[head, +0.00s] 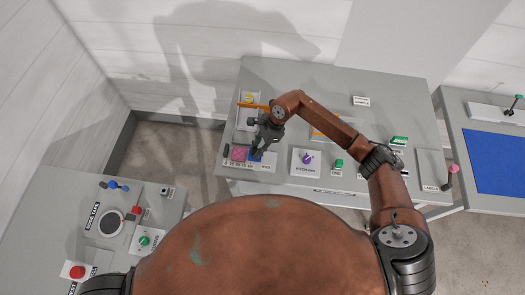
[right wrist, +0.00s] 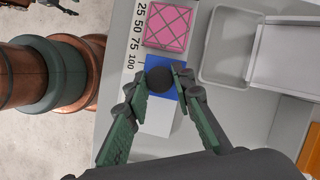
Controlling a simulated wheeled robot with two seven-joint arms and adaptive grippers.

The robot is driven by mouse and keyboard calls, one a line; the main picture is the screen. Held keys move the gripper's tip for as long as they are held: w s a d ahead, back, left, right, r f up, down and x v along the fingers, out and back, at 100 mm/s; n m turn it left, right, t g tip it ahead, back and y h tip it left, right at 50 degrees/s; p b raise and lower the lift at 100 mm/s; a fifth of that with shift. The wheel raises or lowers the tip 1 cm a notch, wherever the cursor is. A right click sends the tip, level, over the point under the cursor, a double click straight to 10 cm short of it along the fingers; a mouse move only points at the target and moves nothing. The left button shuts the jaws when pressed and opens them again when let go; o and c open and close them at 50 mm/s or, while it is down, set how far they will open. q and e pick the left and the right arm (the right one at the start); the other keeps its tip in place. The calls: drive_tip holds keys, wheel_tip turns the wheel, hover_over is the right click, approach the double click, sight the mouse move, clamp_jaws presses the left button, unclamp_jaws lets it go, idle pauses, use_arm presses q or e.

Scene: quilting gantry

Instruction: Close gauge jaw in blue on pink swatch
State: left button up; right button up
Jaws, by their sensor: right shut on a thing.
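The pink swatch (right wrist: 167,26), quilted with dark lines, lies flat on the gauge in the right wrist view. It also shows small in the head view (head: 239,153). The blue gauge jaw (right wrist: 153,64) lies just below it, with a narrow light gap seeming to separate them. A round black knob (right wrist: 159,80) stands on the jaw. My right gripper (right wrist: 161,85) is shut on this knob, one fingertip at each side. In the head view my right gripper (head: 261,140) reaches down over the gauge and partly hides the jaw. My left gripper is out of view.
A scale strip (right wrist: 136,40) marked 25 to 100 runs beside the swatch. A grey tray (right wrist: 229,48) lies right of the gauge. In the head view, a purple knob box (head: 306,160) and a green button (head: 339,163) stand to the right on the table.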

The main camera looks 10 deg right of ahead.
drive_tip(key=a, duration=0.1)
drive_tip(key=a+b, duration=0.1)
drive_tip(key=shift+w+a+f, duration=0.1)
drive_tip(key=shift+w+a, duration=0.3)
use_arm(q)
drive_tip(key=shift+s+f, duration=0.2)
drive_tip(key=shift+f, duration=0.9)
use_arm(e)
drive_tip(key=o, duration=0.9)
drive_tip(key=shift+c, duration=0.2)
drive_tip(key=v, duration=1.2)
